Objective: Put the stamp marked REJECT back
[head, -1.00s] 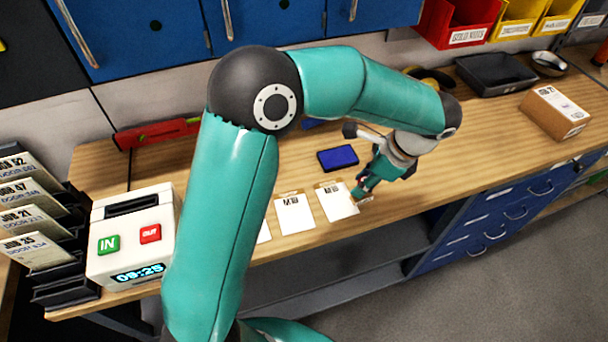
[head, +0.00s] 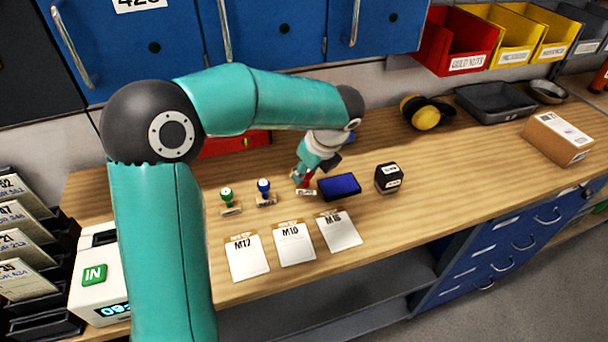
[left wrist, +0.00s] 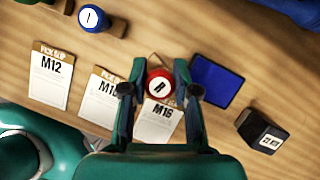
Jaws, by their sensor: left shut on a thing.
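The stamp with the red knob (head: 309,178) is between the fingers of my left gripper (head: 303,180), which is shut on it. In the left wrist view its red top (left wrist: 159,84) shows a white disc with an R. It appears upright, in line with the green stamp (head: 227,196) and the blue stamp (head: 264,188), just left of the blue ink pad (head: 340,186). I cannot tell whether its base touches the bench. The word on its small front label is too small to read. My right gripper is not in view.
Cards M12 (head: 247,258), M10 (head: 295,244) and M16 (head: 339,232) lie in front on the wooden bench (head: 430,190). A black block stamp (head: 388,178) stands right of the pad. A white time clock (head: 97,285) is at left, a cardboard box (head: 557,139) at right.

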